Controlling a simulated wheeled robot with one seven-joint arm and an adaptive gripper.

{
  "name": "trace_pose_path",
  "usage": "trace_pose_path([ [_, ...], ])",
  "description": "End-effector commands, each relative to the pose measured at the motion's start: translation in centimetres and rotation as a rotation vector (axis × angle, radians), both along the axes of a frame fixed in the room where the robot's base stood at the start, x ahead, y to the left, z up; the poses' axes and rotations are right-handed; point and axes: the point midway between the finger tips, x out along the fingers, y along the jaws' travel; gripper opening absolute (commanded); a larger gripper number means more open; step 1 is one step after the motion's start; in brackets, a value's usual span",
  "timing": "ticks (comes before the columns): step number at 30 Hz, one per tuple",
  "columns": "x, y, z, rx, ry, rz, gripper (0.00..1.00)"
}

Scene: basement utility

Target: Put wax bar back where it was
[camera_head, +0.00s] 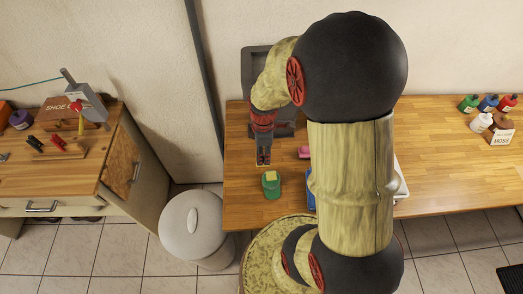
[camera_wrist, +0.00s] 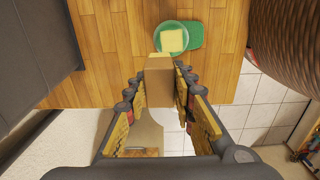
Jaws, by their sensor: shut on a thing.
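My gripper (camera_head: 263,158) is over the wooden workbench, near its left end, with the fingers pointing down. In the wrist view my gripper (camera_wrist: 162,92) is shut on a plain tan block (camera_wrist: 159,68), which sits between the fingertips. It may be the wax bar; no label shows. A green container (camera_wrist: 189,49) with a pale yellow square piece (camera_wrist: 172,40) on or in it stands just beyond the fingertips. The green container (camera_head: 271,190) also shows in the head view, near the bench's front edge. Whether the block touches anything below is unclear.
The workbench (camera_head: 245,190) has a pink item (camera_head: 304,152) near my gripper and several bottles (camera_head: 490,103) at the right. My arm hides the middle. A round white-lidded bin (camera_head: 192,225) stands left of the bench. A cabinet (camera_head: 60,180) with tools is farther left.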

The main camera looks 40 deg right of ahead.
Motion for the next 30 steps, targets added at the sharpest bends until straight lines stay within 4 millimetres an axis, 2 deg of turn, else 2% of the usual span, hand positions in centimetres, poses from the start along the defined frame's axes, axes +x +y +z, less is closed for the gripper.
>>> trace_pose_path([
  [7, 3.9, -3.0, -2.3, 0.001, 0.003, -0.001, 0.05],
  [15, 6.6, -5.0, -6.5, 0.001, 0.002, 0.0, 0.05],
  [25, 7.7, -5.9, -8.2, 0.001, 0.002, 0.001, 0.05],
  [30, 7.7, -5.8, -10.5, 0.002, 0.002, 0.001, 0.05],
])
